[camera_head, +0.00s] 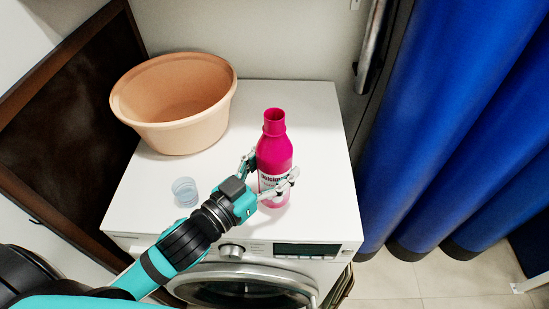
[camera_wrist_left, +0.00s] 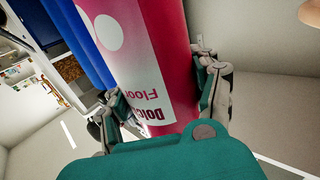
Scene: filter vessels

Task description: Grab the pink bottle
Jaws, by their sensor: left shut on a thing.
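The pink bottle (camera_head: 274,150) stands upright on the white washing machine top, with an open neck and a white label. My left gripper (camera_head: 269,177) is around its lower body, one finger on each side, shut on it. In the left wrist view the bottle (camera_wrist_left: 157,60) fills the middle, its label lettering upside down, between the two fingers of the left gripper (camera_wrist_left: 160,98). The bottle's far side is hidden. My right gripper is in neither view.
An orange tub (camera_head: 180,135) stands at the back left of the washing machine top (camera_head: 310,105). A small clear cup (camera_head: 185,191) stands left of my left gripper. Blue curtains (camera_head: 455,110) hang at the right. The top right of the bottle is clear.

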